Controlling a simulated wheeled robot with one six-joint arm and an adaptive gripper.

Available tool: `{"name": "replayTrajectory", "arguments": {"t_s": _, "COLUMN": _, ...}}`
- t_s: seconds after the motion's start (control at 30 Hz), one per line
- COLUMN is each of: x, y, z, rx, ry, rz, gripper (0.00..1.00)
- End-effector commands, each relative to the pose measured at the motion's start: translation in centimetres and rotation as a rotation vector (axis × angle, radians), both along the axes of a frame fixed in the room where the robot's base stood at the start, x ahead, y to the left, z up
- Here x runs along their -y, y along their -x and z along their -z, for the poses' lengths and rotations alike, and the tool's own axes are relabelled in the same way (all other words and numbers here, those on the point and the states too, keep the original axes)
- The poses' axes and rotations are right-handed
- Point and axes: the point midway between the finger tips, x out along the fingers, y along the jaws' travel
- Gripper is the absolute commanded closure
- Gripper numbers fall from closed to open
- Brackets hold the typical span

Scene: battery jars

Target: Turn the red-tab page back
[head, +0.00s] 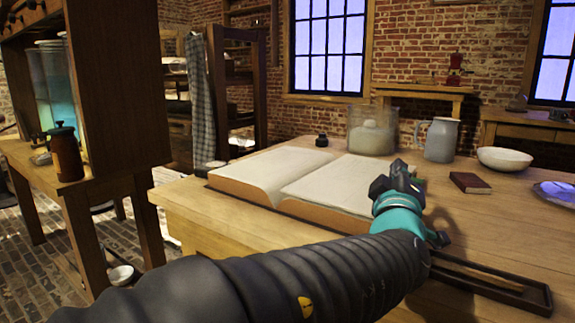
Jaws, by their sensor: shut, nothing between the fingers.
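A large open book (265,172) with blank-looking pale pages and brown cover edges lies on the wooden table. Its left page and right page (330,186) both lie down, with the fold between them. My gripper (398,176) is at the right edge of the right page, low over the book and table. Its fingers are shut with nothing between them. I cannot tell whether it touches the page. No red tab shows; the gripper and arm hide part of the book's right edge. A small greenish bit (421,184) shows just right of the gripper.
On the table (462,222) are a glass jar (372,130), a grey pitcher (440,140), a white bowl (505,159), a small dark red book (470,182), a small inkwell (322,141) and a long dark tray (490,288) at the front right. A wooden cabinet stands at left.

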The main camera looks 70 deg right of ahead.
Motion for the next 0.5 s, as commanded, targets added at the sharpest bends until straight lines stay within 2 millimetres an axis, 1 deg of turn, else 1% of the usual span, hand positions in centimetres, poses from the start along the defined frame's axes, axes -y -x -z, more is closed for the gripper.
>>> {"name": "replayTrajectory", "arguments": {"t_s": 0.17, "x": -0.3, "y": 0.1, "z": 0.0, "rx": -0.001, "ry": 0.001, "rz": 0.002, "gripper": 1.0}}
{"name": "replayTrajectory", "arguments": {"t_s": 0.27, "x": -1.2, "y": 0.2, "z": 0.1, "rx": 0.0, "ry": 0.003, "rz": 0.004, "gripper": 1.0}}
{"name": "replayTrajectory", "arguments": {"t_s": 0.37, "x": -2.7, "y": 0.3, "z": 0.4, "rx": -0.001, "ry": 0.003, "rz": 0.006, "gripper": 1.0}}
{"name": "replayTrajectory", "arguments": {"t_s": 0.5, "x": -5.3, "y": 0.4, "z": 0.9, "rx": -0.001, "ry": 0.004, "rz": 0.009, "gripper": 1.0}}
